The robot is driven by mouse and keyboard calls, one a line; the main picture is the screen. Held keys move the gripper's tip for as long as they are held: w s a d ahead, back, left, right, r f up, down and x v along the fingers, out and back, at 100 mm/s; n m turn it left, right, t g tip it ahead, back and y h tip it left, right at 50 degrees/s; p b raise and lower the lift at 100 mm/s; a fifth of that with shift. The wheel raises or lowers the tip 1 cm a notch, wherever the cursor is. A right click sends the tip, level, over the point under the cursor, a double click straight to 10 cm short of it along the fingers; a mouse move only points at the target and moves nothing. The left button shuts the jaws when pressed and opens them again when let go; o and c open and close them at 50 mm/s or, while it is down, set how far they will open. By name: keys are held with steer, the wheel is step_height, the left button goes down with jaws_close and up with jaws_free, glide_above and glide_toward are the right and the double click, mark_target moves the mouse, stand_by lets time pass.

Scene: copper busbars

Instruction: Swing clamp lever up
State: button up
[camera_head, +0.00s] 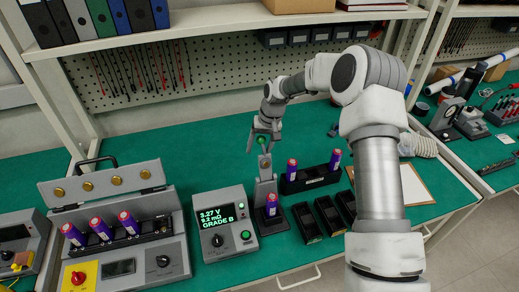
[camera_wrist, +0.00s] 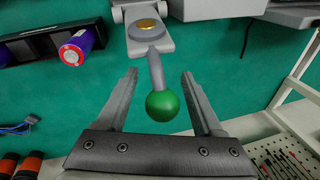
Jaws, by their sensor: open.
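The clamp stand (camera_head: 266,189) stands right of the tester, with a purple cell (camera_head: 271,205) at its base. Its grey lever (camera_wrist: 155,70) ends in a green ball knob (camera_wrist: 163,105); the knob also shows in the head view (camera_head: 262,140). A gold disc (camera_wrist: 147,24) on the arm faces the wrist camera. In the head view the knob is above the disc (camera_head: 264,162), so the lever appears to point up. My gripper (camera_wrist: 160,75) is open, its fingers on either side of the lever and knob with visible gaps. My gripper (camera_head: 264,133) partly hides the knob in the head view.
The tester (camera_head: 226,226) reads 3.27 V and GRADE B. A charger with an open lid (camera_head: 103,184) holds three cells at left. A black rack (camera_head: 310,179) with two cells and several black bins (camera_head: 330,214) stand right of the clamp. The green bench (camera_head: 205,166) behind the tester is clear.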

steer(key=b+v, duration=0.1)
steer(key=v, duration=1.5)
steer(key=shift+r, duration=0.35)
steer(key=shift+s+d, duration=0.1)
steer(key=shift+s, duration=0.05)
